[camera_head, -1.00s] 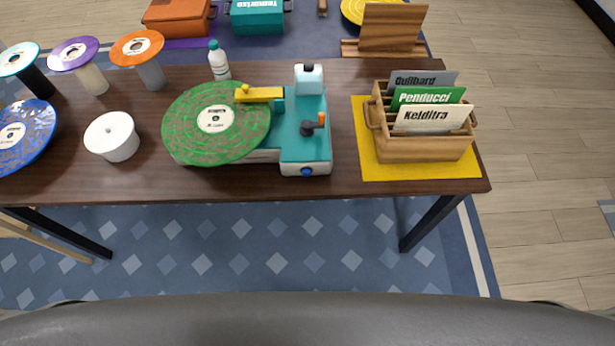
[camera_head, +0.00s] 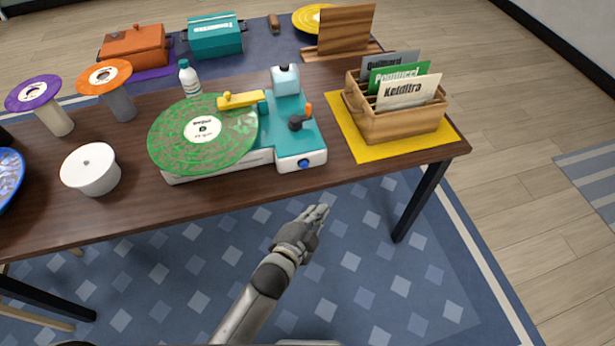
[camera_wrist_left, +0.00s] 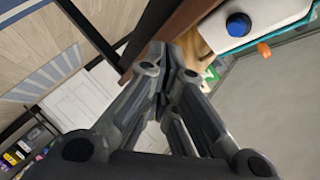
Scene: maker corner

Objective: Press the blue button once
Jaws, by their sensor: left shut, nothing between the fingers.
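The blue button (camera_head: 304,163) sits low on the front face of the turntable (camera_head: 296,140), near the table's front edge. It also shows in the left wrist view (camera_wrist_left: 238,25), up and to the right of the fingers. A green record (camera_head: 203,133) lies on the turntable, with a yellow tonearm (camera_head: 241,100) over its edge. My left gripper (camera_head: 318,212) is shut and empty, in front of the table and below the button, apart from it. It fills the middle of the left wrist view (camera_wrist_left: 172,70). My right gripper is not in view.
A wooden crate (camera_head: 400,124) with record sleeves stands on a yellow mat (camera_head: 360,150) at the right.

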